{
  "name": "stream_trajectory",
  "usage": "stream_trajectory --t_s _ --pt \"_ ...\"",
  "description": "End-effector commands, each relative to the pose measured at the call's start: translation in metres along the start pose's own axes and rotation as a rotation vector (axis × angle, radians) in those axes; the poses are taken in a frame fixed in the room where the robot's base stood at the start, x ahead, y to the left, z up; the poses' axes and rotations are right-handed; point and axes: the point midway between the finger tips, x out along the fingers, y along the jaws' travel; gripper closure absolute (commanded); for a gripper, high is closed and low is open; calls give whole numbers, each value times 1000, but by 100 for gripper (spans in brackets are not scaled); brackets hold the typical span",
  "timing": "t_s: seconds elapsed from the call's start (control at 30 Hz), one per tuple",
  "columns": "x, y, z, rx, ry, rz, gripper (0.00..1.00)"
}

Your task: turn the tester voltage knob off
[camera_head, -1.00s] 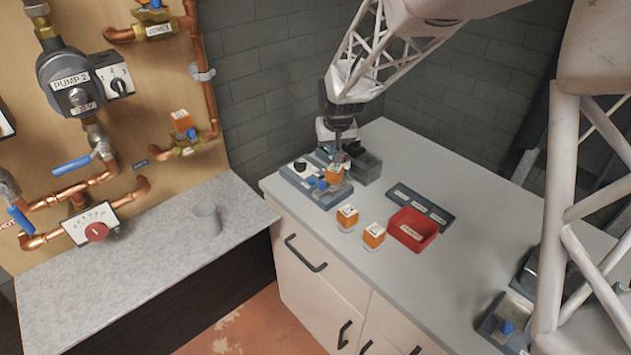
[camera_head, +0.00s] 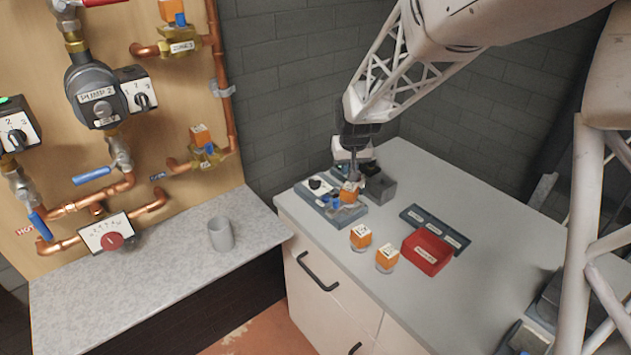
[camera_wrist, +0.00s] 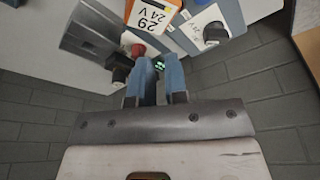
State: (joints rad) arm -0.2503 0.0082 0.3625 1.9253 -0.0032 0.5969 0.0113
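The tester (camera_head: 350,215) is a blue-grey board on the cabinet top. A black knob (camera_head: 318,184) sits on a white panel at its left end. A dark knob on a white face also shows at the upper right of the wrist view (camera_wrist: 215,33); its setting is not readable. An orange-and-white block (camera_wrist: 150,12) marked 29 and 24 V sits beside it. My gripper (camera_head: 353,177) is over the back of the tester, right of the knob. In the wrist view, its two blue fingers (camera_wrist: 157,75) stand a narrow gap apart, with nothing visibly held.
A grey box (camera_head: 380,188) stands close behind the tester, right of my gripper. Two orange blocks (camera_head: 361,238) (camera_head: 387,257), a red bin (camera_head: 427,252) and a dark labelled tray (camera_head: 435,228) are in front. A grey cup (camera_head: 221,233) stands on the left counter.

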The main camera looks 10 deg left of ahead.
Motion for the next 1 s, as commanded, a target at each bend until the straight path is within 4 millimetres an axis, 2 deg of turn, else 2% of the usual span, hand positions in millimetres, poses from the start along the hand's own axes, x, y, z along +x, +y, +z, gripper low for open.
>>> stream_trajectory --t_s 0.03,0.17,0.33,0.7,1.0 --pt "0 -1 -1 2 -3 0 79" --pt "3 -8 -7 21 -24 -2 59" --pt "9 -28 -24 77 -84 -3 33" --pt "23 -78 -59 220 -229 24 32" --pt "23 -84 -63 241 -248 31 32"
